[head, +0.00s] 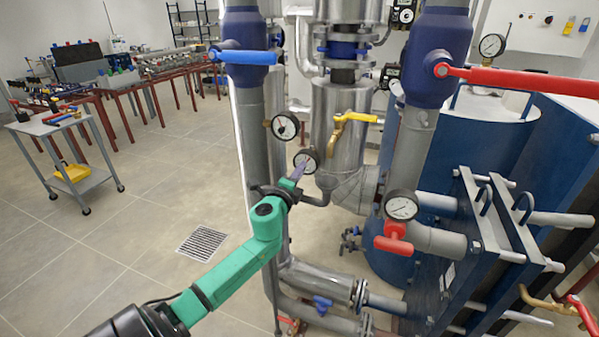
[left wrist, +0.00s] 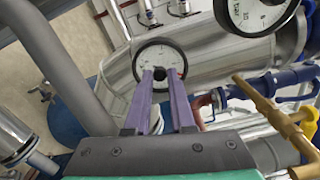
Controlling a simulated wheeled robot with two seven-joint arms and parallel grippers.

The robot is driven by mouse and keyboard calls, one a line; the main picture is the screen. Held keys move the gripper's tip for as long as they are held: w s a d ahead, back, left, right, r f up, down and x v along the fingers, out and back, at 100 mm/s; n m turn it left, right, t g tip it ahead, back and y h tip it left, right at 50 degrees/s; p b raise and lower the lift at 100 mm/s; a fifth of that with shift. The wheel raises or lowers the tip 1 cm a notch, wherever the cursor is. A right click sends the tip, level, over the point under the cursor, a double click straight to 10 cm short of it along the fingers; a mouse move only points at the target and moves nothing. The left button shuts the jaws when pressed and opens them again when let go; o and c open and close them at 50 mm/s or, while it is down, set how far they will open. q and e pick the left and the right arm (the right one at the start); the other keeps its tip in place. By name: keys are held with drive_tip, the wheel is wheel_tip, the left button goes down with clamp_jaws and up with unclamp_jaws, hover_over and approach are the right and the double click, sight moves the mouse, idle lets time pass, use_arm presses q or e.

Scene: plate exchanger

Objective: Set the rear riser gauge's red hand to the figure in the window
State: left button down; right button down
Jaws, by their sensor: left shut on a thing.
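A round white-faced gauge (head: 307,158) with a black rim stands at the grey riser pipes, partly hidden by my left gripper (head: 299,170). It also shows in the left wrist view (left wrist: 150,54), face toward the camera. My left gripper's two purple fingers (left wrist: 160,76) are shut on the black knob (left wrist: 160,73) at the middle of this gauge. A small red mark shows just right of the knob, probably part of the red hand. The figures on the dial and any window are too small to read. My right gripper is not in view.
Another gauge (head: 285,126) sits just above left, and a yellow-handled valve (head: 352,118) just right. A gauge (head: 402,206) with a red valve handle (head: 393,241) is lower right. A long red lever (head: 520,80) juts out at right. The floor at left is clear around a drain grate (head: 202,243).

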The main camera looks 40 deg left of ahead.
use_arm(q)
drive_tip(key=shift+m, duration=0.8)
drive_tip(key=c, duration=0.8)
unclamp_jaws()
drive_tip(key=shift+o, duration=0.2)
drive_tip(key=b+v, duration=0.2)
drive_tip(key=v, duration=1.2)
drive_tip(key=shift+s, duration=0.3)
